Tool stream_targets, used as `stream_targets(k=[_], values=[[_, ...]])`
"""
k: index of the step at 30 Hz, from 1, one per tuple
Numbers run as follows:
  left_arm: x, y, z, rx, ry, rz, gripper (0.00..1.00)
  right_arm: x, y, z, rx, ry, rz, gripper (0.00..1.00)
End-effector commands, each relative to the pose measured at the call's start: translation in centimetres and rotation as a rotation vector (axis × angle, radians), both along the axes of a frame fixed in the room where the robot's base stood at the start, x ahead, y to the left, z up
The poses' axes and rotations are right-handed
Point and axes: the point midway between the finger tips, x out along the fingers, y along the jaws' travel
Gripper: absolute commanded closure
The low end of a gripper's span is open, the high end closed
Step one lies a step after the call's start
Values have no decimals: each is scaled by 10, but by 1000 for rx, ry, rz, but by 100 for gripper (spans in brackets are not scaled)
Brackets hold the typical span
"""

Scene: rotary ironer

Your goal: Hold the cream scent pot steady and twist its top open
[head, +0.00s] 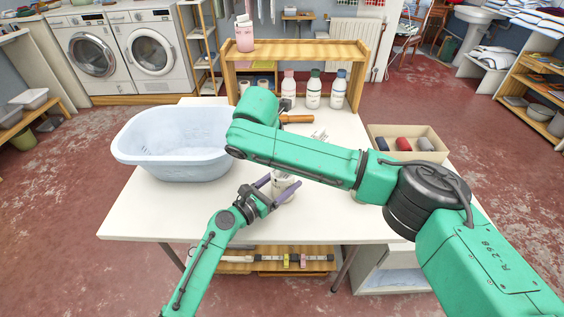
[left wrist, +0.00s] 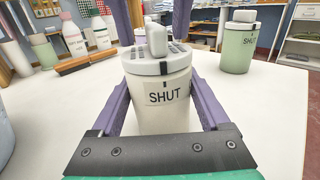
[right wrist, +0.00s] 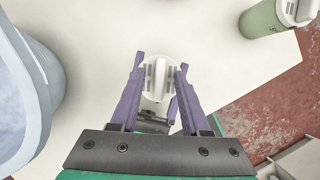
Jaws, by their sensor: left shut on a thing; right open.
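The cream scent pot (left wrist: 160,105) stands upright on the white table, its body marked SHUT. Its pale grey top (left wrist: 155,62) has slots and a raised grip bar, and a small dark mark on it sits above the word SHUT. My left gripper (head: 270,187) is shut around the pot's body, one purple finger on each side. In the head view the pot (head: 286,188) is partly hidden by my right arm. My right gripper (right wrist: 160,64) is open above the pot, pointing down, with the top (right wrist: 157,76) between its fingers. The head view hides this gripper.
A green pot (left wrist: 238,45) with a similar top stands nearby. A pale blue tub (head: 180,145) is at the table's left. A wooden shelf (head: 297,52) with several bottles stands at the back, and a compartment box (head: 408,143) at the right. The table's front left (head: 150,215) is clear.

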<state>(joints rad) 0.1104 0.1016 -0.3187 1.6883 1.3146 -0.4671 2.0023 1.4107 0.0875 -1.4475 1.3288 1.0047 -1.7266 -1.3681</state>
Motion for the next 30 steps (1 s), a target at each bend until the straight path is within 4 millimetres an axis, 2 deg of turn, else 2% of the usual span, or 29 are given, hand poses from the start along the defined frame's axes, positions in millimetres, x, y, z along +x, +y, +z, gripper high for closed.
stream_targets(k=[4,5,6,8,9,20,30], values=[[0,0,0,0,0,0,88,0,0,0,0,0,0,54],[0,0,0,0,0,0,88,0,0,0,0,0,0,58],[0,0,0,0,0,0,88,0,0,0,0,0,0,73],[0,0,0,0,0,0,88,0,0,0,0,0,0,96],[0,0,0,0,0,0,88,0,0,0,0,0,0,100],[0,0,0,1,1,1,88,0,0,0,1,2,24,100],[0,0,0,1,1,1,88,-1,-1,0,2,2,199,100]])
